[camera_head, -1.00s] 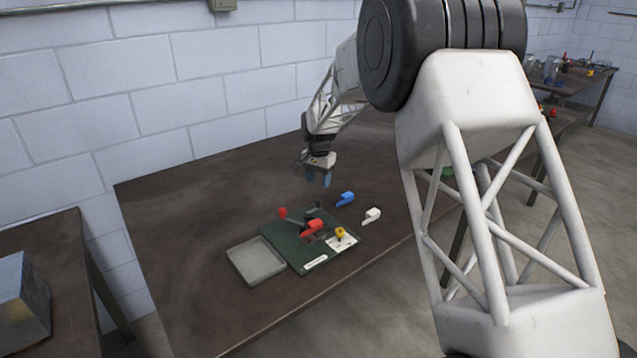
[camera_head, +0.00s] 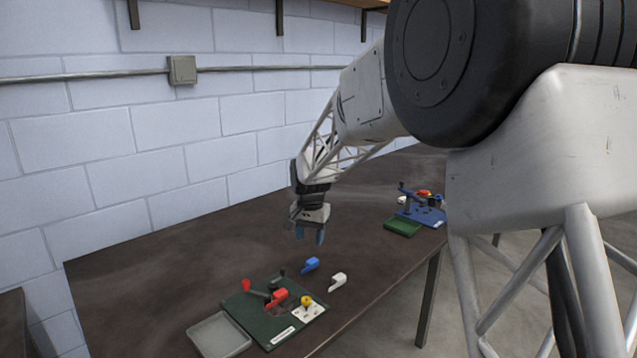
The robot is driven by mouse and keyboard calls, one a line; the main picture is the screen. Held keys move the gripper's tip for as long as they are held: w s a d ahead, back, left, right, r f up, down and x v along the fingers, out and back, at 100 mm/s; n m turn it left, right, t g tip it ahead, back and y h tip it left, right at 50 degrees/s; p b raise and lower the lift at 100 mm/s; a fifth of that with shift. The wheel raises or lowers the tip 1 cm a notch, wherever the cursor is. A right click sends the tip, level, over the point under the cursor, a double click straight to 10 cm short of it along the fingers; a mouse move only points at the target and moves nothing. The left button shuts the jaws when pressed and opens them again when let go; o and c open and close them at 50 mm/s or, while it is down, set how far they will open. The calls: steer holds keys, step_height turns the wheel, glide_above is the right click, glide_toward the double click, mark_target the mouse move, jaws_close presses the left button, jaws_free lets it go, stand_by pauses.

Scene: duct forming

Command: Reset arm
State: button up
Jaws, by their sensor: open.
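My gripper (camera_head: 310,236) hangs above the dark table (camera_head: 170,262), fingers pointing down. Its two blue fingertips are apart with nothing visible between them. It is beyond and above the blue piece (camera_head: 311,264) and the white piece (camera_head: 338,281), which lie loose on the table. Nearer is a dark green board (camera_head: 257,324) with a red-handled part (camera_head: 277,297), a red knob (camera_head: 245,285) and a yellow knob (camera_head: 306,300) on a white plate. My gripper touches none of these.
A grey tray (camera_head: 219,337) sits at the left of the green board. Farther right on the table are a blue fixture (camera_head: 424,213) and a green tray (camera_head: 402,227). A block wall (camera_head: 110,140) with a conduit and box stands behind. The table's left part is bare.

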steer(key=s+d+r+n, duration=0.1)
steer(key=s+d+r, duration=0.25)
steer(key=s, duration=0.35)
steer(key=s+d+r+t, duration=0.1)
steer(key=s+d+r, duration=0.1)
steer(key=s+d, duration=0.45)
steer(key=s+d+r+n, duration=0.1)
steer(key=s+d+r, duration=0.2)
steer(key=s, duration=0.6)
steer(key=s+d+f, duration=0.1)
steer(key=s+d, duration=0.3)
steer(key=s, duration=0.8)
steer(key=s+d+f+n+t, duration=0.1)
steer(key=s+d, duration=0.3)
steer(key=s, duration=0.9)
steer(key=shift+f+n, duration=0.3)
steer(key=shift+f, duration=0.4)
